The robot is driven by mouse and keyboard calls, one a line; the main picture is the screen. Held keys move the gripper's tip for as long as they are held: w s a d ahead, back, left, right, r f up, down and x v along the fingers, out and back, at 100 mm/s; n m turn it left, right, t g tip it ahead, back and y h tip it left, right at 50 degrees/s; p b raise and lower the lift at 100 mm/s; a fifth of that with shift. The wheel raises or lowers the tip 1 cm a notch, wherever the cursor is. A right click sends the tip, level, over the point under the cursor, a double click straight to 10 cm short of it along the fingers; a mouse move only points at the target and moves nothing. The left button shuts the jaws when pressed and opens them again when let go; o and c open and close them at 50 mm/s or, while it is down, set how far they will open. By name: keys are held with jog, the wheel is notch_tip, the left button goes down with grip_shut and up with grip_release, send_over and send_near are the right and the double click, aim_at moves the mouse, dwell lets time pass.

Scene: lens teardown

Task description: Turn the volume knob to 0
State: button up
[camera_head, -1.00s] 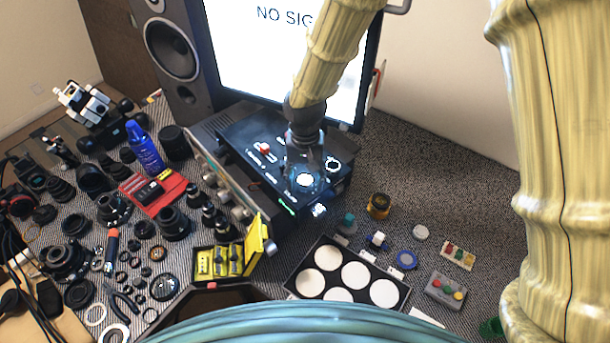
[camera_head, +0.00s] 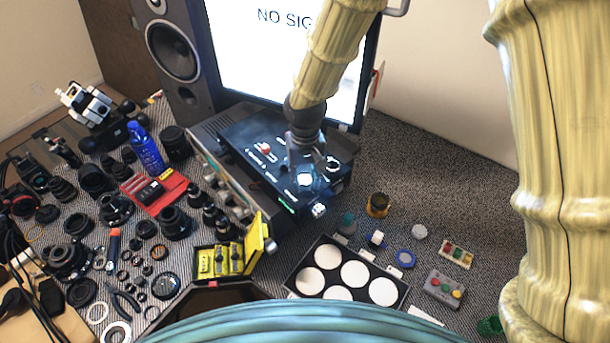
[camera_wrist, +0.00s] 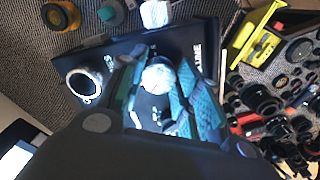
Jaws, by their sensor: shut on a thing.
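The volume knob (camera_wrist: 158,77) is a pale round knob on the dark control panel (camera_head: 241,137). In the wrist view my gripper (camera_wrist: 160,85) has its two teal-lined fingers on either side of this knob, closed on it. In the head view my gripper (camera_head: 304,176) points down at the panel, with the bright knob (camera_head: 306,180) between its fingertips. The word "VOLUME" on the panel is partly hidden in the wrist view. The knob's pointer and the scale around it cannot be read.
A ring-shaped white dial (camera_head: 333,164) sits beside my gripper on the panel, with a red-capped slider (camera_head: 265,148) to the left. A white knob (camera_head: 319,210) is at the panel's front edge. A monitor (camera_head: 250,60) stands behind.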

aim_at(306, 180)
jog(key=n, duration=0.4)
jog(key=shift+n+p, duration=0.3)
jog(key=shift+p, duration=0.1)
jog(key=shift+w+d+n+p, duration=0.1)
jog(key=shift+n+p, duration=0.25)
jog(key=shift+n, duration=1.55)
jog(key=o, duration=1)
jog(key=shift+o, duration=0.2)
jog(key=shift+r, duration=0.1)
notch_tip(306, 180, up, 12)
jog(key=shift+f, duration=0.2)
